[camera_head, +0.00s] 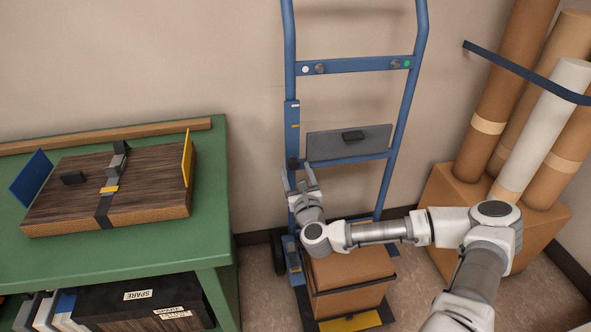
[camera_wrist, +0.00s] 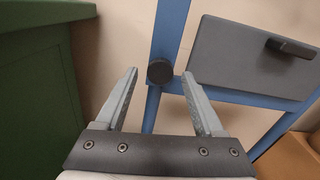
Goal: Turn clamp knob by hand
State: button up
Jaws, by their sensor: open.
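A dark round clamp knob (camera_wrist: 159,72) sits on the left upright of the blue hand truck (camera_wrist: 170,30). In the head view the knob (camera_head: 293,163) shows beside the grey plate on that upright. My gripper (camera_wrist: 160,76) is open, with one finger on each side of the knob as the wrist view sees it. The fingers appear apart from the knob, and its depth between them is hard to tell. In the head view my gripper (camera_head: 299,178) is just below the knob and covers part of the upright.
A grey plate with a dark handle (camera_head: 349,142) spans the truck. A strapped cardboard box (camera_head: 350,275) stands on its base. A green bench (camera_head: 215,180) with a strapped wooden case (camera_head: 150,185) is left. Paper tubes (camera_head: 545,120) stand right.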

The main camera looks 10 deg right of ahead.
jog(key=s, duration=0.4)
jog(key=shift+s, duration=0.4)
jog(key=shift+s, duration=0.15)
